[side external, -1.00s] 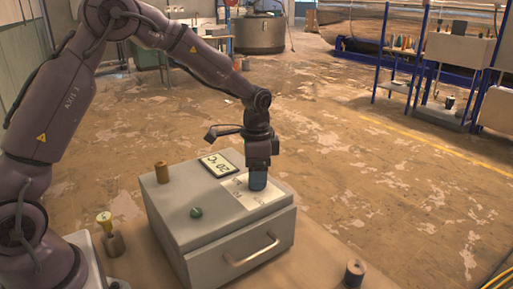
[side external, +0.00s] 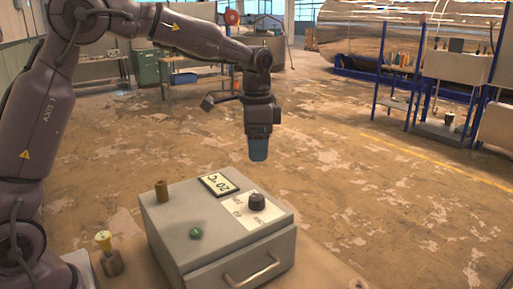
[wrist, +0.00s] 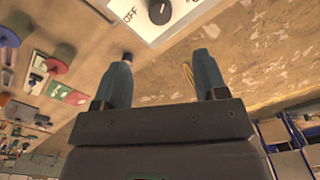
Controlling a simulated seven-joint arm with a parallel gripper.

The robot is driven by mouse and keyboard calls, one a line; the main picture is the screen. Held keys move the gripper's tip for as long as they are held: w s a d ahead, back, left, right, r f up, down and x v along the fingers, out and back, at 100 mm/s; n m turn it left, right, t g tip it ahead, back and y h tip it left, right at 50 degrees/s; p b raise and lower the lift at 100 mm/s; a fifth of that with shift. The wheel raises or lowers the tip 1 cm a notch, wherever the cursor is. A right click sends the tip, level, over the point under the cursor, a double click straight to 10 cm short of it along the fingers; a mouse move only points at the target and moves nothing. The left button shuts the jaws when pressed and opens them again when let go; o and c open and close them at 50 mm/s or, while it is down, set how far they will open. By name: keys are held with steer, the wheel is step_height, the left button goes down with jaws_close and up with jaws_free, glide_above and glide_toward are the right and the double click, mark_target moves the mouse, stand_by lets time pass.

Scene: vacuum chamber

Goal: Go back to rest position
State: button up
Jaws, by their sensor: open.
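My gripper (side external: 258,150) hangs pointing down, above and slightly behind the grey box (side external: 190,262), clear of it. In the wrist view my gripper (wrist: 165,75) shows two blue fingers set apart with nothing between them. A black knob (side external: 257,201) stands on the white panel on top of the box. In the wrist view the knob (wrist: 159,12) lies beyond the fingertips, apart from them, with "OFF" printed beside it.
The box top also carries a display (side external: 218,184) reading 20 °C, a green button (side external: 196,233) and a brown cylinder (side external: 161,190). A yellow-topped piece (side external: 104,241) stands left of the box. The air around my gripper is free.

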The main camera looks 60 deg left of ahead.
steer(key=s+d+r+n+t, duration=0.2)
steer(key=s+n, duration=0.1)
steer(key=s, duration=0.9)
steer(key=s+d+r+n+t, duration=0.2)
steer(key=s+r+n+t, duration=0.1)
steer(key=s, duration=0.9)
steer(key=shift+t, duration=0.3)
steer(key=shift+s+r, duration=0.1)
steer(key=shift+c, duration=0.4)
